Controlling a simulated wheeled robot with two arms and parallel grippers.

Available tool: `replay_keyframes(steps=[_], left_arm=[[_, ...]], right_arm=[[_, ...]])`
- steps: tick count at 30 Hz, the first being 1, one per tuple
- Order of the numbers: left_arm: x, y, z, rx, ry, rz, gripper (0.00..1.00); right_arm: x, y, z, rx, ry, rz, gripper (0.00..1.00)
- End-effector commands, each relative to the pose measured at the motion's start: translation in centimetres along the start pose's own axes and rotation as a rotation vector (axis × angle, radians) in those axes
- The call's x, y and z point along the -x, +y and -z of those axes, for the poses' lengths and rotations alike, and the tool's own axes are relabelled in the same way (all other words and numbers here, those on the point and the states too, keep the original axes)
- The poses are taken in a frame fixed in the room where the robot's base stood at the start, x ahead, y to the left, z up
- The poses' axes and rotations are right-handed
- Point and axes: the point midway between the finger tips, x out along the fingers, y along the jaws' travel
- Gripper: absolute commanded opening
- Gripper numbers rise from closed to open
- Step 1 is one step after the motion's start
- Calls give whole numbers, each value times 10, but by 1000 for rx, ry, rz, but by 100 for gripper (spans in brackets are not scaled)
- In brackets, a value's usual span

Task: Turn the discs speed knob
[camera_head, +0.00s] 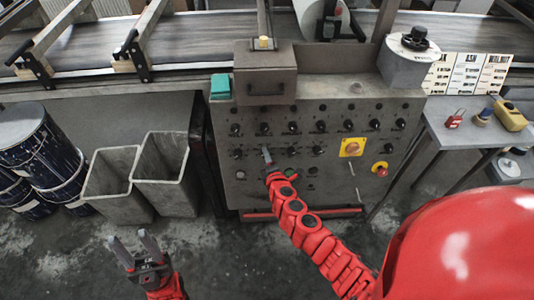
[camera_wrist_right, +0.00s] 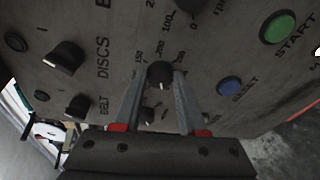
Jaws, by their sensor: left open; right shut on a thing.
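The discs speed knob (camera_wrist_right: 160,74) is a small dark round knob with a pale pointer mark, on the grey control panel (camera_head: 230,185). A number scale surrounds it, with the word DISCS to its left in the right wrist view. My right gripper (camera_wrist_right: 158,77) has one finger on each side of this knob and is shut on it. In the head view my right gripper (camera_head: 267,154) is against the panel's lower knob row and hides the knob. My left gripper (camera_head: 136,241) is open and empty, low above the floor, away from the panel.
A black selector switch (camera_wrist_right: 66,57) sits left of DISCS. A blue button (camera_wrist_right: 229,86) and a green START button (camera_wrist_right: 277,28) are to the right. Grey bins (camera_head: 160,165) stand left of the panel. A side table (camera_head: 470,130) stands right.

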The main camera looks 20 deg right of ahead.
Motion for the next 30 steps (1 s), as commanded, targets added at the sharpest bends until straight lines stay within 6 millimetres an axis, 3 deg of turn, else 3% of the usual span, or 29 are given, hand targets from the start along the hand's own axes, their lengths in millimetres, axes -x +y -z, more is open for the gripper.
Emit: replay_keyframes(steps=[12, 29, 30], left_arm=[[-17, -1, 3, 0, 0, 0, 50], [-18, -1, 3, 0, 0, 0, 50], [-18, -1, 3, 0, 0, 0, 50]], right_arm=[[1, 0, 1, 181, -10, 39, 0], [0, -1, 1, 206, -12, 44, 0], [0, -1, 1, 205, -12, 44, 48]])
